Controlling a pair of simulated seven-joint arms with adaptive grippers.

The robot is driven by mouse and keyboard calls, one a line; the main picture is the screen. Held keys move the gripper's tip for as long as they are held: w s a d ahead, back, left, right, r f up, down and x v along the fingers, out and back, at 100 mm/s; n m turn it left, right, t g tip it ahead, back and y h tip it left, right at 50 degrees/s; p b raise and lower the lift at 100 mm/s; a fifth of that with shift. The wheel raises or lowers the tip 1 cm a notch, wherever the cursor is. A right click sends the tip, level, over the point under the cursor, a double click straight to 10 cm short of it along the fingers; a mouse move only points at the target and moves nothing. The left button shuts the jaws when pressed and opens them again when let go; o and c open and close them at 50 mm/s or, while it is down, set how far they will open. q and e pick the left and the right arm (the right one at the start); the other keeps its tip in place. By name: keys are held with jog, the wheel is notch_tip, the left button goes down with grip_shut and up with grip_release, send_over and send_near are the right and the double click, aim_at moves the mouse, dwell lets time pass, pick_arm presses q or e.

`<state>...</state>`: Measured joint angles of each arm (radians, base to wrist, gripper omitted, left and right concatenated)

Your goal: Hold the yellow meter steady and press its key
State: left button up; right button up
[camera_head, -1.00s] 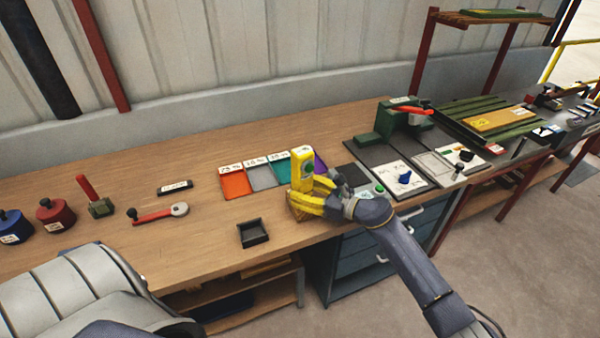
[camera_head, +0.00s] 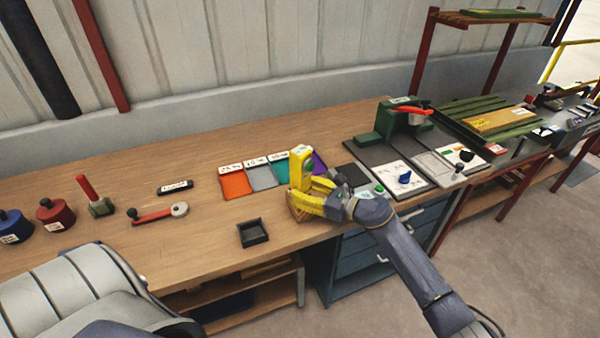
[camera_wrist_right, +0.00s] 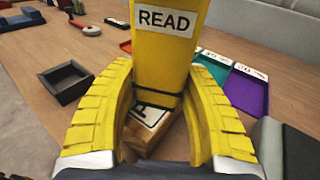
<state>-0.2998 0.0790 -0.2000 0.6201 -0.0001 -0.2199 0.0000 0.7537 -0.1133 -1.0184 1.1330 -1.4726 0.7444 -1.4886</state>
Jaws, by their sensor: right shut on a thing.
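The key is not clearly visible. The left gripper is not in view.
Orange, grey, teal and purple trays (camera_head: 235,184) lie behind the meter. An empty dark tray (camera_head: 252,233) sits to its left. A red-handled wrench-like tool (camera_head: 158,213) lies farther left. A dark green press (camera_head: 395,125) stands to the right.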

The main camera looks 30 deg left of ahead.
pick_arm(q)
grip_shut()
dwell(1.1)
